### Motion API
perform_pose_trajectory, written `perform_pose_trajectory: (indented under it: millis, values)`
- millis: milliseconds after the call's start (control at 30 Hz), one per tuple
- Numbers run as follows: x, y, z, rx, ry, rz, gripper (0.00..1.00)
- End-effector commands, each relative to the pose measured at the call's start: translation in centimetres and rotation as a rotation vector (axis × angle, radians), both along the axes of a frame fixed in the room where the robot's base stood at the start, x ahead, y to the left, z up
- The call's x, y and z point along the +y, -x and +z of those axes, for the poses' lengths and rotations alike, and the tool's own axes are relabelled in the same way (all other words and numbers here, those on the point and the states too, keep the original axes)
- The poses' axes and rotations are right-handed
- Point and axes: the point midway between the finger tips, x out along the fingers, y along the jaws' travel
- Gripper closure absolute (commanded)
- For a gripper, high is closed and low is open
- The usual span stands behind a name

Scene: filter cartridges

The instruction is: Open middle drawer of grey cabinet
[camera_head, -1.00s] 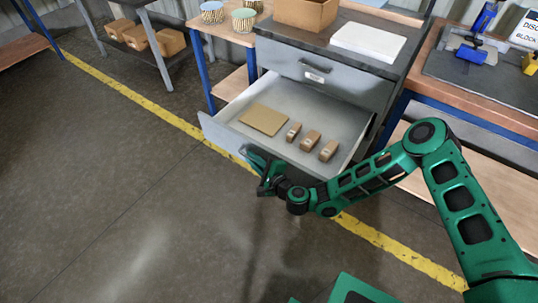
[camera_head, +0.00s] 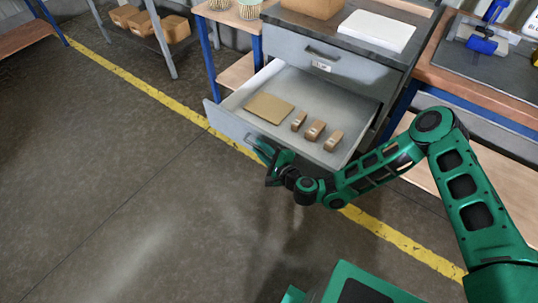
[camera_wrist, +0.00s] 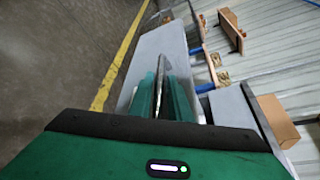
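The grey cabinet (camera_head: 400,72) stands at the top centre in the head view. Its drawer below the closed top drawer (camera_head: 325,57) is pulled far out. This open drawer (camera_head: 262,90) holds a flat tan piece (camera_head: 269,108) and three small brown boxes (camera_head: 315,131). My gripper (camera_head: 268,160) is at the outer face of the drawer front. In the wrist view, the metal handle (camera_wrist: 164,70) runs between the green fingers (camera_wrist: 162,98), which look closed on it. The contact is partly hidden.
A workbench (camera_head: 480,85) with blue legs stands right of the cabinet. A wooden-topped table (camera_head: 235,17) stands to its left, and a shelf with boxes (camera_head: 150,25) is further left. A white block (camera_head: 377,30) lies on the cabinet top. The floor in front is clear.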

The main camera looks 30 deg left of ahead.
Motion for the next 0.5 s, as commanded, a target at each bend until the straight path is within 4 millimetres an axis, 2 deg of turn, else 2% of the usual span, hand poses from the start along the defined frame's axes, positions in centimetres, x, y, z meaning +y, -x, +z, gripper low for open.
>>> perform_pose_trajectory:
  millis: [300, 500]
  values:
    - [-4.9, 2.3, 1.0, 0.007, 0.001, -0.001, 0.83]
    - [-7.4, 3.5, 1.7, 0.006, 0.001, 0.0, 0.83]
